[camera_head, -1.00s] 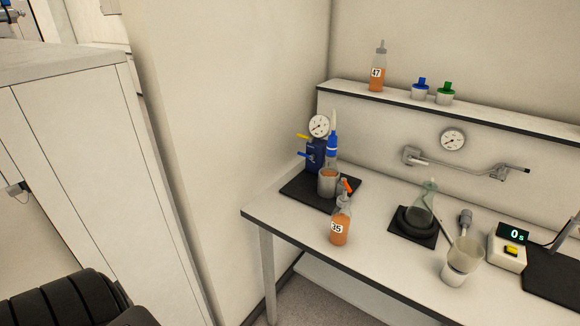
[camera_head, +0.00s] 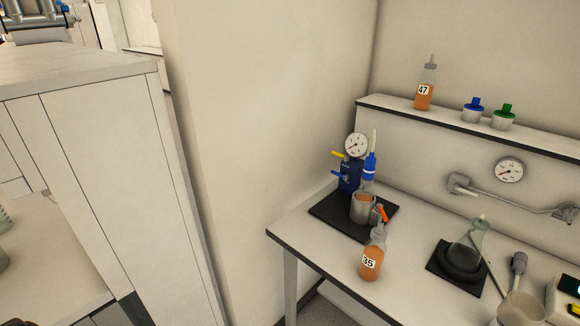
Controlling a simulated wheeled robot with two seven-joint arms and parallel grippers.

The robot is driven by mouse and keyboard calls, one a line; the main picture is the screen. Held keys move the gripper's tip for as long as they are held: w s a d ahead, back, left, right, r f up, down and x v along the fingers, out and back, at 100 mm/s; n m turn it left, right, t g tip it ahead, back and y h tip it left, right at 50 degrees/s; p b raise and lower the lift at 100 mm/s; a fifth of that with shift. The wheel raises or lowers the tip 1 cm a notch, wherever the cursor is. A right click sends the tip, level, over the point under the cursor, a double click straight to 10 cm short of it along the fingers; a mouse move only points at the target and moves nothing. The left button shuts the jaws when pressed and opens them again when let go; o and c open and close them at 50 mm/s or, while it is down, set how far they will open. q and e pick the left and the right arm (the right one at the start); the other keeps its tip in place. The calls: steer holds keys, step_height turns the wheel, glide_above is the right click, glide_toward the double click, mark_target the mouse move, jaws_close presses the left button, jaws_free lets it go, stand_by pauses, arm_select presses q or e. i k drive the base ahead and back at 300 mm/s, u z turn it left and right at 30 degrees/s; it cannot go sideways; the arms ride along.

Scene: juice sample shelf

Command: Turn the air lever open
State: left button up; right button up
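A dark blue device (camera_head: 350,176) with a round white gauge (camera_head: 356,145) stands at the back left of the bench. A yellow lever (camera_head: 337,154) and a blue lever (camera_head: 338,174) stick out from its left side, the yellow one above the blue. I cannot tell from the picture which one is the air lever. A blue-and-white upright part (camera_head: 370,165) stands beside the device, and a beaker of orange liquid (camera_head: 363,208) is in front of it.
Bottle 35 (camera_head: 372,256) stands at the bench's front left. A flask (camera_head: 468,245) sits on a black mat. Bottle 47 (camera_head: 426,85) and blue- and green-capped jars (camera_head: 473,110) stand on the shelf. A white cabinet (camera_head: 115,170) is on the left.

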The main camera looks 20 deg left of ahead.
mark_target(346, 176)
steer(key=u, duration=0.5)
steer(key=i, duration=1.15)
steer(key=z, duration=0.05)
